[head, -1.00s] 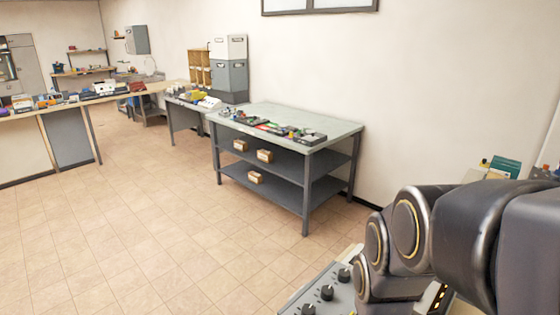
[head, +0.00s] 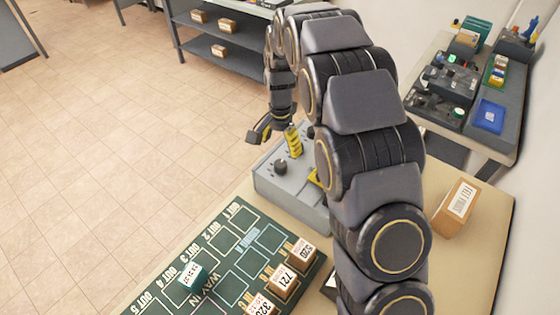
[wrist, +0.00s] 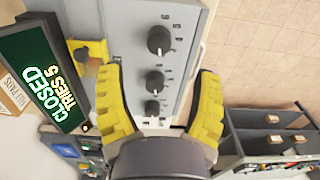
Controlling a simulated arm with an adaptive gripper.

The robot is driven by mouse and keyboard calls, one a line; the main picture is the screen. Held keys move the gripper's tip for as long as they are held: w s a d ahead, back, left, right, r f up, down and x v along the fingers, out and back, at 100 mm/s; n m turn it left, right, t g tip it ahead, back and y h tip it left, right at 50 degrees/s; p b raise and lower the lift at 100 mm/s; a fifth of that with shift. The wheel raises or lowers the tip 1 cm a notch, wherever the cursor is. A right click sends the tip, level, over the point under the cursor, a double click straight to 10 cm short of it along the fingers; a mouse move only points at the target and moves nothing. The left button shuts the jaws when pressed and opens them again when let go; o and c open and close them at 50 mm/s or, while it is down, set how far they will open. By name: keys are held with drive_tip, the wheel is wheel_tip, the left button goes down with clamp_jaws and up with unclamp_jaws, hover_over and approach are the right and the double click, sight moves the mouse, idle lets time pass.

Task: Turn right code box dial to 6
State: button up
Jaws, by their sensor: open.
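The grey code box (head: 285,187) stands at the table's far end in the head view, partly hidden by my arm. In the wrist view its grey face (wrist: 188,50) shows a row of black dials: a near-top dial (wrist: 159,40), a middle dial (wrist: 155,80) and a lower dial (wrist: 152,107). Digits ring the dials; I cannot read their settings surely. My gripper (wrist: 162,72) has its yellow fingers spread on either side of the row, with nothing between them that it grips. In the head view my gripper (head: 275,145) is over the box, by a black dial (head: 281,167).
A green display (wrist: 45,77) reads "CLOSED TRIES 5", beside a yellow part (wrist: 91,52). A green sorting board (head: 225,262) with small boxes lies in front of the code box. A brown box (head: 458,208) stands right of my arm. Floor is open at left.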

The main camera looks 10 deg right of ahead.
sight(280, 164)
wheel_tip(280, 164, down, 7)
drive_tip(key=shift+s+f, duration=0.1)
idle(0.3)
clamp_jaws()
